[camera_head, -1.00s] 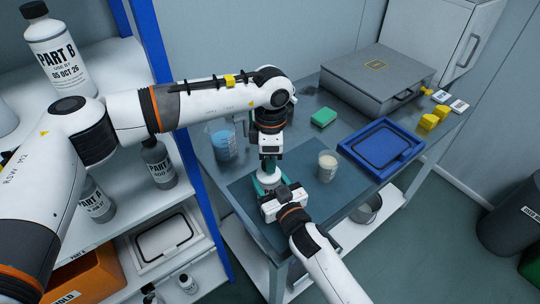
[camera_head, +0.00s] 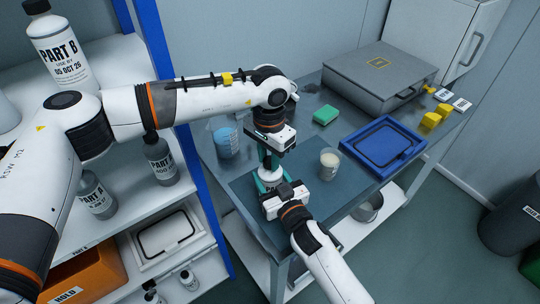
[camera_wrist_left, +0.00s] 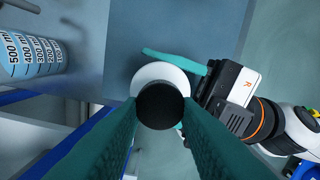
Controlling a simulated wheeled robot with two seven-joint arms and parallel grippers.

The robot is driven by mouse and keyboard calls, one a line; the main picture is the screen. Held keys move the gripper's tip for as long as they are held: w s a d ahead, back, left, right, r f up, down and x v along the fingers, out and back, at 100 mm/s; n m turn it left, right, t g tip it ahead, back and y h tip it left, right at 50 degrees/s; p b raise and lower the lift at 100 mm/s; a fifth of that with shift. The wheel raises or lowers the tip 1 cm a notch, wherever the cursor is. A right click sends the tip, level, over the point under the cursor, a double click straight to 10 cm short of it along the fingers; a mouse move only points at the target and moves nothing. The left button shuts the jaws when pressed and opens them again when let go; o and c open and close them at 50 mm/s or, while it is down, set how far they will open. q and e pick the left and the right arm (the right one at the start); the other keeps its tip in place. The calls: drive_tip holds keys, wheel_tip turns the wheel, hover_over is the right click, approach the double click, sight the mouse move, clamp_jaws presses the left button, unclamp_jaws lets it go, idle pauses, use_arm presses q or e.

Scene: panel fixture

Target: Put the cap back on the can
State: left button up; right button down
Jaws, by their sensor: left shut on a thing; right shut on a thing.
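The white can (camera_head: 269,177) stands upright over the dark mat on the bench, partly hidden by my grippers. In the left wrist view the can's white top (camera_wrist_left: 158,73) shows around the round black cap (camera_wrist_left: 160,106). My left gripper (camera_head: 267,163) points straight down from above, its teal fingers shut on the cap. The cap lines up roughly over the can; I cannot tell whether it touches it. My right gripper (camera_head: 272,184) is shut on the can's body from the front, and its teal fingers also show in the left wrist view (camera_wrist_left: 180,60).
A beaker of blue liquid (camera_head: 226,143) stands left of the can and a cup of pale contents (camera_head: 329,164) stands right. A blue tray (camera_head: 362,164), green sponge (camera_head: 326,115) and grey case (camera_head: 379,76) lie further back. A blue shelf post (camera_head: 200,178) is close on the left.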

use_arm(q)
drive_tip(key=o, duration=1)
wheel_tip(320, 180, up, 12)
use_arm(e)
drive_tip(key=shift+c, duration=2.2)
unclamp_jaws()
use_arm(q)
drive_tip(key=shift+f+b, duration=0.65)
use_arm(e)
drive_tip(key=v, duration=1.2)
